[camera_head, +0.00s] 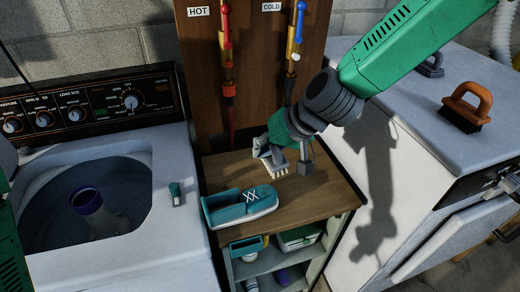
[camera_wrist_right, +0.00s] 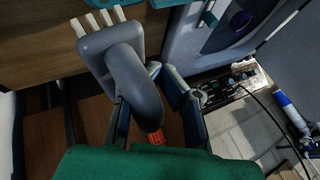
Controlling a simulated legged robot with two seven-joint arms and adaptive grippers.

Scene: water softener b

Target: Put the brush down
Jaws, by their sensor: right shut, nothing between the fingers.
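A grey brush with pale bristles (camera_head: 277,166) is at my right gripper, over the wooden top of the small cabinet (camera_head: 320,194). In the right wrist view the same brush (camera_wrist_right: 122,65) has a thick curved grey handle running back between the gripper's finger links, bristles pointing away. My right gripper (camera_head: 288,165) reaches down from the upper right and is shut, with nothing pinched between its fingertips. I cannot tell whether the brush rests on the wood. Another brush, with an orange handle and dark bristles (camera_head: 467,106), stands on the white machine at the right. My left gripper is out of view.
A teal shoe (camera_head: 240,206) lies on the cabinet top, left of the gripper. An open washing machine (camera_head: 135,262) with a purple cup (camera_head: 87,201) inside stands at the left. Red and blue pipes rise behind. The cabinet's right front corner is bare.

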